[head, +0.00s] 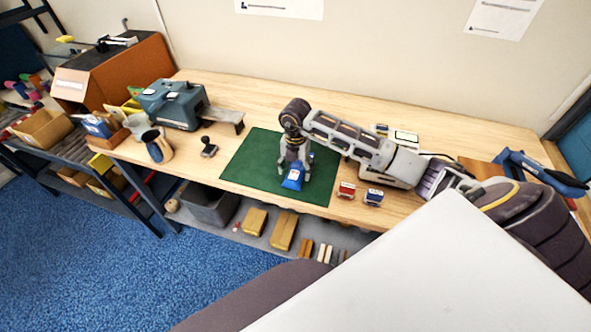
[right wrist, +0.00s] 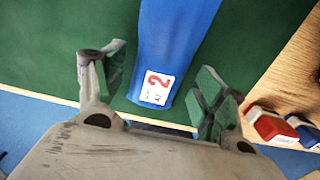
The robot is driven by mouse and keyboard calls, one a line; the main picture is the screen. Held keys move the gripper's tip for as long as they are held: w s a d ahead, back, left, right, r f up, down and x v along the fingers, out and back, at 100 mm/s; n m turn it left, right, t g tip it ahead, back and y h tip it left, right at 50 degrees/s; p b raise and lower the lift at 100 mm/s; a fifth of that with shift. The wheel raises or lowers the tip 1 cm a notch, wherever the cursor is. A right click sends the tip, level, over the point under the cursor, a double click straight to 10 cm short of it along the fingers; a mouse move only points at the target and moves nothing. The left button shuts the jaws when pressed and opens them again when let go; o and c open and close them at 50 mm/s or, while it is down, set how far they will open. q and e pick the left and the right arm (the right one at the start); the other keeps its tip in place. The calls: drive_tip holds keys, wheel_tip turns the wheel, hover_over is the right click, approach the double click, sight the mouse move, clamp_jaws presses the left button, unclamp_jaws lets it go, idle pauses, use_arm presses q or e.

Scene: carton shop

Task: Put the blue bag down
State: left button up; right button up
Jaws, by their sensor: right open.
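The blue bag (head: 291,182) is on the green mat (head: 246,165) near its front edge. In the right wrist view the bag (right wrist: 178,40) shows a white label with a red 2. My right gripper (head: 294,168) points down over the bag, its arm coming in from the right. In the right wrist view its two fingers (right wrist: 162,75) stand apart on either side of the bag, with green mat visible between the bag and each finger. The gripper hides part of the bag in the head view. My left gripper is not in view.
Right of the mat are a red box (head: 346,190) and a dark blue box (head: 373,197). A stamp (head: 208,148), a jug (head: 157,147) and a grey-blue machine (head: 172,104) stand to the left. The wooden table (head: 240,93) is bare behind the mat.

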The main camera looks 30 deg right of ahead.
sight(295, 172)
wheel_tip(295, 172, up, 12)
drive_tip(key=b, duration=0.1)
drive_tip(key=shift+f+b, duration=0.2)
drive_tip(key=shift+b, duration=0.1)
idle(0.3)
idle(0.4)
